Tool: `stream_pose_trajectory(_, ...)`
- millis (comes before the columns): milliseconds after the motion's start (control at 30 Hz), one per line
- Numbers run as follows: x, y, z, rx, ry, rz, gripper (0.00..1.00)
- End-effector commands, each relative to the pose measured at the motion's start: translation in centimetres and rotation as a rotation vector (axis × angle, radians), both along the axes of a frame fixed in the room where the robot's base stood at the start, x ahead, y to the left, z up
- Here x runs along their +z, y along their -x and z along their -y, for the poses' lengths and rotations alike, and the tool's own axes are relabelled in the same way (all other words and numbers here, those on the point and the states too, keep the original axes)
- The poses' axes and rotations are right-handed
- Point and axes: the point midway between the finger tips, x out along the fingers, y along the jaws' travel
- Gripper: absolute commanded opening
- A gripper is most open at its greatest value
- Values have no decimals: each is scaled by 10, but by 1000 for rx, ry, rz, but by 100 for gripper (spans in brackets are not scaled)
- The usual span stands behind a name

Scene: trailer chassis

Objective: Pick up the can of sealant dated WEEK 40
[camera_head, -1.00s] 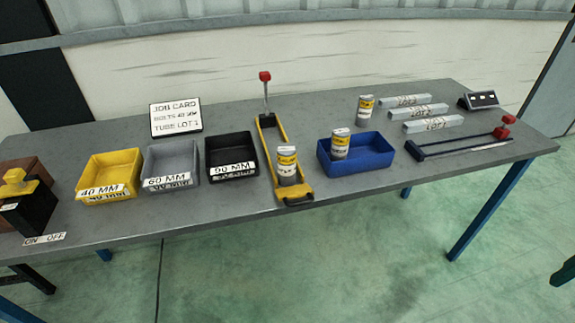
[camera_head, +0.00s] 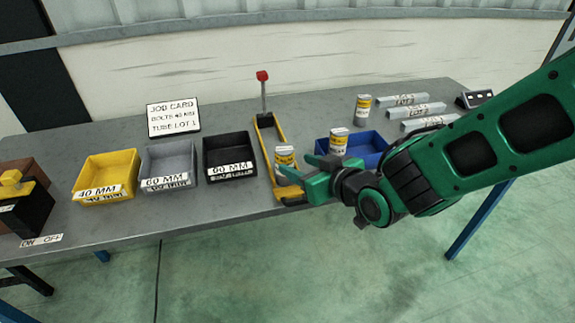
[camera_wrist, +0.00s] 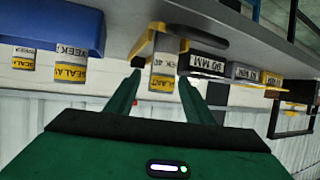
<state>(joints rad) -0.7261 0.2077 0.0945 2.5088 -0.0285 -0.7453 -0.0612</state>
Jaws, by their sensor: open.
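A white and yellow sealant can (camera_head: 285,156) stands at the front end of a yellow-framed rack with a red-knobbed lever. In the wrist view, this can (camera_wrist: 163,68) shows "EK 40" on its label and lies between the open fingers, with its picture turned over. My gripper (camera_head: 297,166) is open just in front of it; the fingers (camera_wrist: 160,82) appear not to touch it. A third can (camera_head: 363,108) stands behind the bin.
Yellow (camera_head: 105,176), grey (camera_head: 168,160) and black (camera_head: 230,152) bins stand left of the rack. A job card (camera_head: 173,118) stands behind them. Several grey tubes (camera_head: 415,110) lie at the back right. My arm hides the table's right front.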

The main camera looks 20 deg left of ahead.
Motion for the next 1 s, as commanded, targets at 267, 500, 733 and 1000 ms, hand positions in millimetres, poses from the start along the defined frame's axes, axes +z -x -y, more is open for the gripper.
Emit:
stream_pose_trajectory(267,-11,-13,-28,13,-13,8,48)
stream_pose_trajectory(500,-20,-28,-45,12,-13,8,48)
stream_pose_trajectory(733,-29,-38,-54,12,-12,8,48)
stream_pose_trajectory(1000,-45,-58,-76,13,-11,8,48)
